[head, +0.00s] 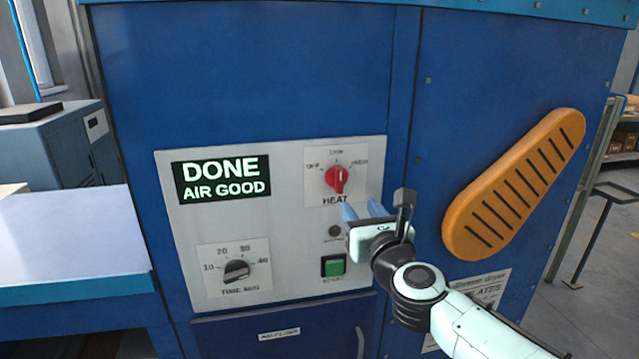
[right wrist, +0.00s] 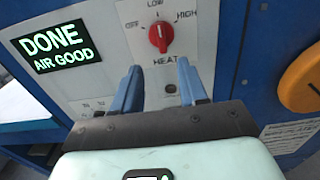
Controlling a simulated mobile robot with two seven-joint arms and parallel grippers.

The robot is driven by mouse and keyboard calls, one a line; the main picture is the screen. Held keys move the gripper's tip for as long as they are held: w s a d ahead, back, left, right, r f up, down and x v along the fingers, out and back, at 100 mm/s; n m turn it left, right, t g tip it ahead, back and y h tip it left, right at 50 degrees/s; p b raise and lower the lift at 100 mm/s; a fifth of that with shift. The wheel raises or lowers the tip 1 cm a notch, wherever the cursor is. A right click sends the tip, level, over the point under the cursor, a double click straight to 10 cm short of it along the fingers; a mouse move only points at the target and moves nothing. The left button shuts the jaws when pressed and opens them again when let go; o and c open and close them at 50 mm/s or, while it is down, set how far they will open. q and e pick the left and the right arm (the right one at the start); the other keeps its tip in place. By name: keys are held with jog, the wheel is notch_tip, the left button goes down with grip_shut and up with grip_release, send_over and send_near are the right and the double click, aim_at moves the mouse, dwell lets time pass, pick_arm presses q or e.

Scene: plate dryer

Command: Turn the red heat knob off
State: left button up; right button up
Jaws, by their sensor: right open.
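The red heat knob (head: 337,179) sits on the upper right of the pale control panel, below a printed scale with OFF at left, LOW at top and HIGH at right. It also shows in the right wrist view (right wrist: 159,37). Its grip looks roughly vertical; I cannot tell for sure which mark it points to. My right gripper (head: 363,209) is below and a little right of the knob, apart from it. Its blue fingers (right wrist: 160,72) are open and empty, reaching toward the panel near the HEAT label. My left gripper is not in view.
A lit display (head: 221,180) reads DONE, AIR GOOD. A black timer knob (head: 237,271) and a green button (head: 333,265) sit lower on the panel. An orange slotted guard (head: 515,185) stands right of my gripper. A pale table (head: 70,235) is at left.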

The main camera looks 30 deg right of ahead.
aim_at(341, 180)
jog(key=p+x, duration=0.3)
jog(key=x, duration=0.9)
jog(key=shift+w+d+r, duration=0.1)
jog(key=shift+w, duration=0.25)
jog(key=shift+c, duration=0.3)
grip_shut()
